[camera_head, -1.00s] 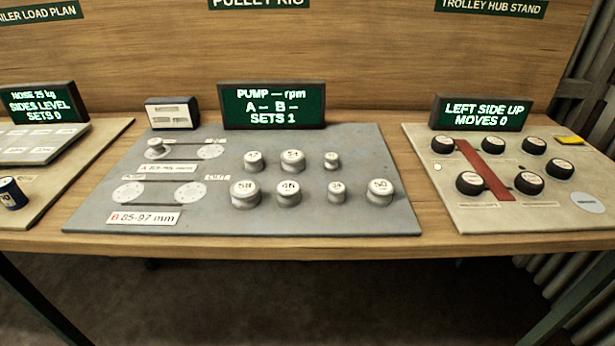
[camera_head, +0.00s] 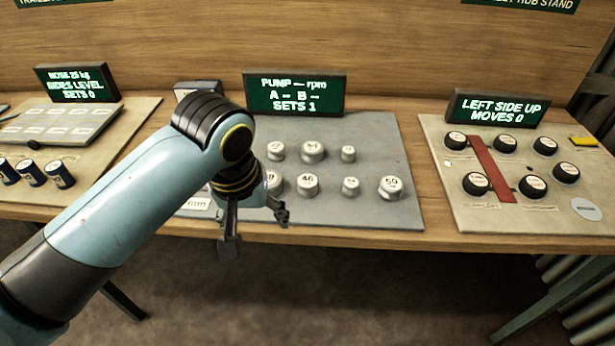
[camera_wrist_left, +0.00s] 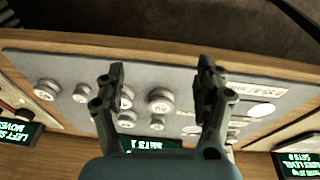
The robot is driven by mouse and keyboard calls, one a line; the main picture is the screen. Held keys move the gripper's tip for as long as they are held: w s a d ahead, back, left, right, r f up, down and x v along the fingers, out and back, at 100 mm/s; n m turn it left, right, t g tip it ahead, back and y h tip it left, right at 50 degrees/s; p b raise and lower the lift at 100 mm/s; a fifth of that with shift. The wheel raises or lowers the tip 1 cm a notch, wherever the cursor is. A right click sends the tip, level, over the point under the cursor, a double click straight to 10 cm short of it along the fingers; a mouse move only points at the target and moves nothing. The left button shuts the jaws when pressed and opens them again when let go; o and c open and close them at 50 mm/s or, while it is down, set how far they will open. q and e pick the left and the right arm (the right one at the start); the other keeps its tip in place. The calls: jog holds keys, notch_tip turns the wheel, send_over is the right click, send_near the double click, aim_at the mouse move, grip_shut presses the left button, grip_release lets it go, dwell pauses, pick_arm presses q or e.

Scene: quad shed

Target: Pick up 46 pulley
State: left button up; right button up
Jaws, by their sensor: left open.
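The 46 pulley (camera_head: 307,185) is a grey-white round pulley in the front row on the grey board, label up. In the left wrist view a pulley that appears to be it (camera_wrist_left: 126,97) is partly hidden behind one finger. My left gripper (camera_head: 256,230) is open and empty, pointing down near the board's front edge, left of the 46 pulley and apart from it. In the left wrist view its fingers (camera_wrist_left: 160,80) frame another pulley, apparently the 58 (camera_wrist_left: 160,101). My right gripper is not in view.
The 34 pulley (camera_head: 350,186) and 50 pulley (camera_head: 390,188) stand to the right. Several pulleys, including the 54 (camera_head: 312,151), stand behind. The pump display (camera_head: 295,93) rises at the back. A hub board (camera_head: 460,215) lies right, past a bare table strip.

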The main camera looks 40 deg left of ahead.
pick_arm(q)
jog(key=w+a+r+n+g, duration=0.1)
jog(key=w+r+n, duration=0.1)
jog(key=w+n, duration=0.6)
jog(key=w+a+r+n+g, duration=0.1)
jog(key=w+r+n, duration=0.1)
jog(key=w+n, duration=0.55)
send_over(307, 180)
jog(key=shift+h, duration=0.4)
jog(key=f, duration=0.5)
jog(key=shift+s+a, duration=0.1)
jog(key=shift+s, duration=0.2)
jog(key=shift+w+f, duration=0.15)
jog(key=shift+f, duration=1.25)
jog(key=shift+w+f, duration=0.1)
jog(key=shift+f, duration=1.3)
jog(key=c, duration=1.3)
jog(key=shift+r, duration=0.1)
